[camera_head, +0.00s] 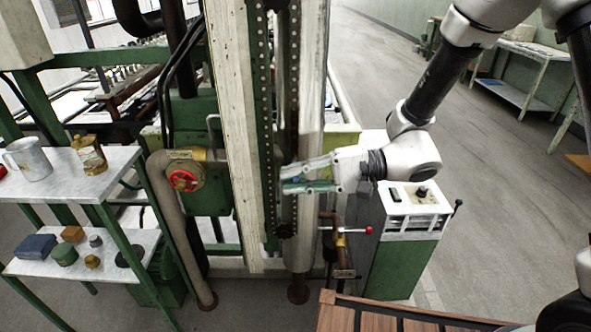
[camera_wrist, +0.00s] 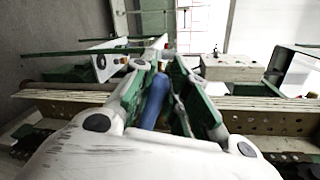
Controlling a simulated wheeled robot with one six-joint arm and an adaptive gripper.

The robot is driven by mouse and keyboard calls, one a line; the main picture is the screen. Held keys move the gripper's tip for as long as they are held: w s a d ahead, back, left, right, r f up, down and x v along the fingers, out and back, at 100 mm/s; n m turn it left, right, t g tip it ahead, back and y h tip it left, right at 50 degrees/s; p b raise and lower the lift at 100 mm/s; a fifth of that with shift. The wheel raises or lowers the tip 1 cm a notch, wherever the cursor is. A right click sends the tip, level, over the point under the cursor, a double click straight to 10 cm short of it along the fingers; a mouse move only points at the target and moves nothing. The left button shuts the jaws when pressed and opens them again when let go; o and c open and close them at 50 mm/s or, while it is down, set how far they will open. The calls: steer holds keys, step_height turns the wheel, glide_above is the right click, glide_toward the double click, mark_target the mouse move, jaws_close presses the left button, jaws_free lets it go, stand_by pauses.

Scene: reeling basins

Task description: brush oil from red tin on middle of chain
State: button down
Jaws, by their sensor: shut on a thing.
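The left shelf unit (camera_head: 120,158) holds a metal jug (camera_head: 28,159) and a yellowish-brown tin (camera_head: 89,154) on top, with several small items below. A pipe with a red valve wheel (camera_head: 183,180) stands left of the chain.

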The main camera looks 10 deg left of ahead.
steer(key=shift+s, duration=0.2)
steer(key=shift+s+d, duration=0.2)
steer(key=shift+s, duration=0.5)
steer(key=shift+s+d, duration=0.2)
steer(key=shift+s, duration=0.5)
steer(key=shift+w, duration=0.1)
